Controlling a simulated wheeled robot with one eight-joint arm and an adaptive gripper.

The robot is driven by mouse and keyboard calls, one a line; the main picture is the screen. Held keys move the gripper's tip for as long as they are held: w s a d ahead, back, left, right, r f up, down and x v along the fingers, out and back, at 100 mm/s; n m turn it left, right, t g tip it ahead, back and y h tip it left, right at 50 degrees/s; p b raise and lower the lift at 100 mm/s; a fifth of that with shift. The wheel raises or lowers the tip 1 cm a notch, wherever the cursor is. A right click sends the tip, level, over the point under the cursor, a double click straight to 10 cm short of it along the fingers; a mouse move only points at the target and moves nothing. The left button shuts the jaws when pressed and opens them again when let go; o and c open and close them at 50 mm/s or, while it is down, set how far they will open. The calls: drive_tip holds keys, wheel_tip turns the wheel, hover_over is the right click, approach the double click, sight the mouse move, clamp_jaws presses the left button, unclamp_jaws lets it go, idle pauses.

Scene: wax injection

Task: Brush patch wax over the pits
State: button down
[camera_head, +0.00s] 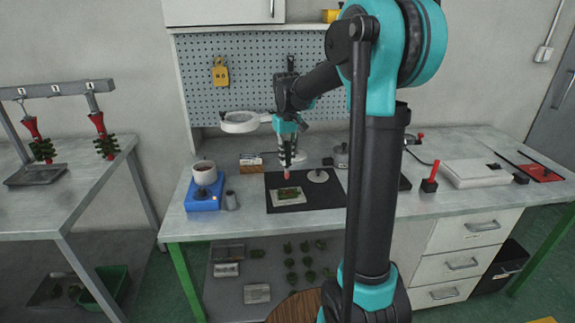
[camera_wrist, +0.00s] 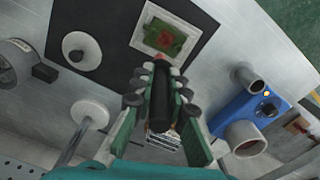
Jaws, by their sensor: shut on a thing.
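My gripper (camera_head: 287,157) is shut on a brush with a dark handle (camera_wrist: 160,98) and points it down over the black mat (camera_head: 272,203). The brush's pinkish tip (camera_head: 287,174) is just above the wax piece, or touching it; I cannot tell which. The wax piece (camera_head: 288,193) is green with a reddish patch and lies on a pale plate on the mat. It also shows in the wrist view (camera_wrist: 167,38), just beyond the brush tip. The pits are too small to make out. A pot (camera_head: 204,170) sits on a blue heater (camera_head: 203,197) to the left.
A small grey cup (camera_head: 231,201) stands right of the heater. A round pale disc with a knob (camera_head: 318,175) is on the mat's right side. A ring magnifier lamp (camera_head: 239,122) hangs behind.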

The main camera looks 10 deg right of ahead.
sight(287, 148)
drive_tip(key=shift+r, duration=1.6)
drive_tip(key=shift+a, duration=0.1)
